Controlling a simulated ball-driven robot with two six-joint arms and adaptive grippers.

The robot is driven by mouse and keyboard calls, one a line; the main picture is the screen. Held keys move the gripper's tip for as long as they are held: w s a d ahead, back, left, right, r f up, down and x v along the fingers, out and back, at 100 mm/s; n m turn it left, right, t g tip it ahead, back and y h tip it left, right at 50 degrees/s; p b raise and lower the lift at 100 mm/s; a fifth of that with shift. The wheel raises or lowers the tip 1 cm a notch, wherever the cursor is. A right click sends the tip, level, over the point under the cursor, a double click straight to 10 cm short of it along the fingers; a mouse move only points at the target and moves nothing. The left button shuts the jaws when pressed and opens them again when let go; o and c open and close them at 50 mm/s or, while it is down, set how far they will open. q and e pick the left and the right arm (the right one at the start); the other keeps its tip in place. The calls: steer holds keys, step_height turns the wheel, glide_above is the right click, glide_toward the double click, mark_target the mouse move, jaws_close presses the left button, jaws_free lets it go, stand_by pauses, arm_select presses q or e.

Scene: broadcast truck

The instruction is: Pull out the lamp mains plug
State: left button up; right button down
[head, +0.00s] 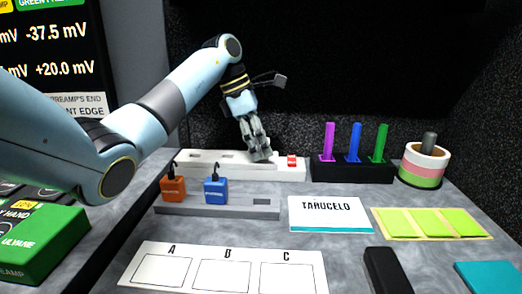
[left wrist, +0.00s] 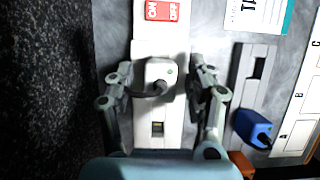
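A white plug (left wrist: 160,74) with a small green mark and a dark cord sits on the white power strip (head: 287,171), which also shows in the left wrist view (left wrist: 172,133). My left gripper (head: 260,157) reaches down to the strip. In the left wrist view its fingers (left wrist: 160,67) are open, one on each side of the plug, with a gap to it on both sides. In the head view the gripper hides the plug. My right gripper is not in view.
A red switch (head: 292,161) is on the strip's right end. An orange plug (head: 173,190) and a blue plug (head: 215,192) stand in a grey strip (head: 245,210) in front. A black holder (head: 350,172) with coloured sticks and tape rolls (head: 424,165) stand to the right.

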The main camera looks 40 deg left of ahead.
arm_select(q)
jaws_close()
steer(key=shift+r, duration=0.15)
